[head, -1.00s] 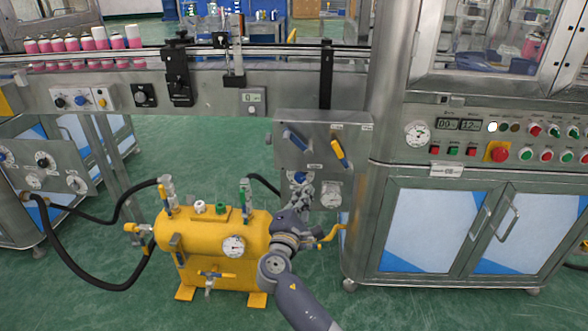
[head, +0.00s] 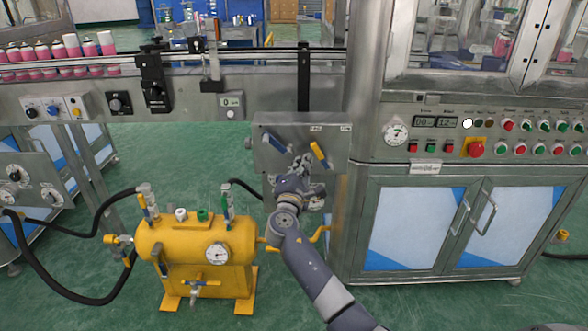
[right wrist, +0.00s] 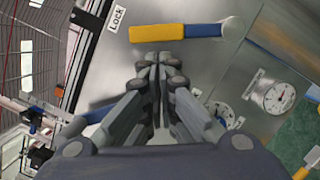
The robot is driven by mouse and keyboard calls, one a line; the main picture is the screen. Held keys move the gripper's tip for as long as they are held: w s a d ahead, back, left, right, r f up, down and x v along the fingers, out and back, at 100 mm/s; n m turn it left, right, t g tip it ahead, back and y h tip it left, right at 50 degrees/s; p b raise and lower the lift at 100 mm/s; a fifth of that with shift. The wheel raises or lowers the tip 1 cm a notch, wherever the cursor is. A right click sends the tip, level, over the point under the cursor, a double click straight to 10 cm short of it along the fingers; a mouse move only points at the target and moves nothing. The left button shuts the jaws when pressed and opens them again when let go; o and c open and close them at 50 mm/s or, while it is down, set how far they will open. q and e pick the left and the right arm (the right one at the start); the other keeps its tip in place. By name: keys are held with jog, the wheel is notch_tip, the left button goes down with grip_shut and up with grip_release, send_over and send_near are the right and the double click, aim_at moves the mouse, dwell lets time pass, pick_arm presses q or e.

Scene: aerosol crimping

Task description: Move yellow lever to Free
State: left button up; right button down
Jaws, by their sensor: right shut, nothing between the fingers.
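The yellow lever (head: 319,154) sits on the right of a grey panel (head: 265,160), tilted with its upper end to the left. In the right wrist view the lever (right wrist: 157,32) has a yellow grip and a blue section running to a round pivot. A "Lock" label (right wrist: 115,18) is near the grip's free end. My right gripper (head: 303,163) is shut and empty, just lower left of the yellow lever in the head view. In the right wrist view its fingertips (right wrist: 158,60) point at the grip; I cannot tell if they touch. My left gripper is out of view.
A blue lever (head: 277,143) is on the same panel, left of the yellow one. A gauge (right wrist: 275,97) is on the panel's lower part. A yellow tank (head: 190,243) with hoses stands below left. A steel cabinet (head: 345,240) stands to the right.

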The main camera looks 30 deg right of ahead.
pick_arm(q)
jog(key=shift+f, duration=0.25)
pick_arm(e)
jog(key=shift+s+d, duration=0.1)
jog(key=shift+d, duration=0.1)
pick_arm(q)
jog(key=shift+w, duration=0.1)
pick_arm(e)
jog(key=shift+r, duration=0.2)
